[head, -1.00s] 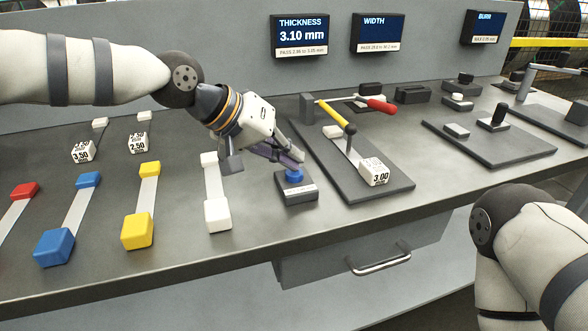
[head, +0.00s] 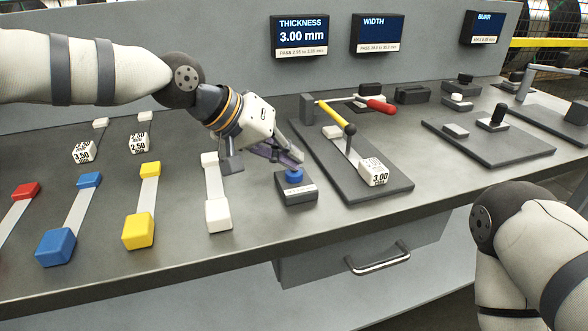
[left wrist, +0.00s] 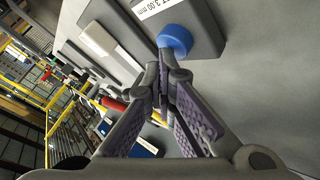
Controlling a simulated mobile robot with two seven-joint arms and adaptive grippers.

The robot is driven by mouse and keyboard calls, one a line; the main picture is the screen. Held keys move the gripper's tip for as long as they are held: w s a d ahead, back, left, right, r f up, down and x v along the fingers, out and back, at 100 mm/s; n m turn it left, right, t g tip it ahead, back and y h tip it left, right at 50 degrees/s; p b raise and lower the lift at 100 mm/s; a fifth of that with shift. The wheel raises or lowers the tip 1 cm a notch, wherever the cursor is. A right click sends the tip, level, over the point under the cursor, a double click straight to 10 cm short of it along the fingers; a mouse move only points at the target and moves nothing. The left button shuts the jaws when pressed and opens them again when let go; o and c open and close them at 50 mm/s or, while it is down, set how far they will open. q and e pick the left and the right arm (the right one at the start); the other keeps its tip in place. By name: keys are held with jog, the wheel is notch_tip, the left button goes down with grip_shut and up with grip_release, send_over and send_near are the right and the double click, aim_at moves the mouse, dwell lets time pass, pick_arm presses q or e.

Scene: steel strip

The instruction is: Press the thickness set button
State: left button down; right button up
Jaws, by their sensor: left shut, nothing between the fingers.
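The thickness set button is a blue round button (head: 293,175) on a dark box (head: 297,190) with a white label. It also shows in the left wrist view as a blue button (left wrist: 176,38), its box label reading "3.00 mm". My left gripper (head: 300,163) is shut and empty, its fingertips right at the button's top; I cannot tell if they still touch it. The thickness display (head: 300,36) reads 3.00 mm. My right arm shows at the lower right, but its gripper is out of view.
Right of the button stands a dark plate (head: 398,190) with a strip, a 3.00 block (head: 373,172) and a red-handled lever (head: 381,106). Strips with coloured blocks, such as a yellow one (head: 138,231), lie to the left. A drawer handle (head: 378,262) sticks out below the bench edge.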

pick_arm(q)
jog(key=shift+r, duration=0.7)
pick_arm(e)
jog(key=shift+w+r, duration=0.2)
jog(key=shift+r, duration=0.05)
pick_arm(q)
jog(key=shift+r, duration=0.1)
jog(key=shift+r+p, duration=0.65)
jog(key=shift+r, duration=1.85)
pick_arm(e)
jog(key=shift+w+r+t, duration=0.4)
jog(key=shift+w+r, duration=0.2)
jog(key=shift+w, duration=0.05)
